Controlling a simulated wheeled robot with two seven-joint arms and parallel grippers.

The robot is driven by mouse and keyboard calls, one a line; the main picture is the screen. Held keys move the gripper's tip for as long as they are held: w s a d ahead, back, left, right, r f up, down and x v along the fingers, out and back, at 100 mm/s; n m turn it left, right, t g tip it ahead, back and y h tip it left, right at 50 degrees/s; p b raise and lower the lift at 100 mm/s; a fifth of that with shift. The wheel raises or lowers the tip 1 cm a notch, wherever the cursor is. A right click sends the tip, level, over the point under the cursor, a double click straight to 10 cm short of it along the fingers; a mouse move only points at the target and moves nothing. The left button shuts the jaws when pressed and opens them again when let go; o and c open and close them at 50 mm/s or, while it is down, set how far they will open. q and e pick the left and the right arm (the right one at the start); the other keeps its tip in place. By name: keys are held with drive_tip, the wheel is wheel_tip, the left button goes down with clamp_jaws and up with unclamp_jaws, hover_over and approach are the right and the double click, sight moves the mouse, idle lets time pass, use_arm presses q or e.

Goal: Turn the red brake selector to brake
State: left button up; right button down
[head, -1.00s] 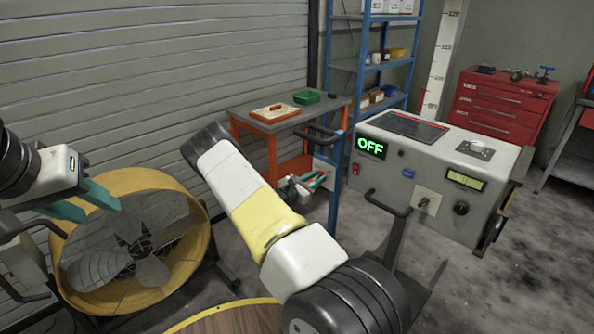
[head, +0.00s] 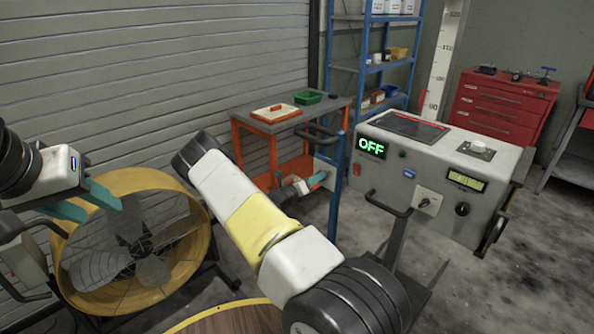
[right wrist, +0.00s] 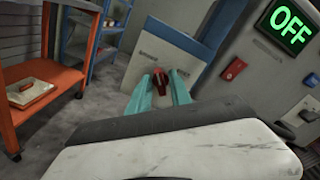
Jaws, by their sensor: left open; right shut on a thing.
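The red brake selector (right wrist: 161,86) sits on a pale plate (right wrist: 172,46) with small labels to its left and right, too blurred to read surely. My right gripper (right wrist: 158,92) is shut on the selector, one teal finger on each side. Which label the selector points to is hard to tell. In the head view my right gripper (head: 317,181) is at the pale plate (head: 327,168) on the blue post, and the selector is hidden there. My left gripper (head: 98,202) is open and empty in front of the yellow fan.
The grey console (head: 440,182) with a green OFF display (head: 371,147) stands to the right of the plate. An orange bench (head: 290,121) with a tray stands behind. A yellow fan (head: 131,243) is at left. A dark handle rail (head: 386,205) runs before the console.

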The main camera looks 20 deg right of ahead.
drive_tip(key=shift+n, duration=0.5)
drive_tip(key=c, duration=1.5)
unclamp_jaws()
drive_tip(key=shift+a, duration=0.1)
drive_tip(key=v, duration=0.7)
drive_tip(key=shift+s+a, duration=0.1)
drive_tip(key=shift+a, duration=0.2)
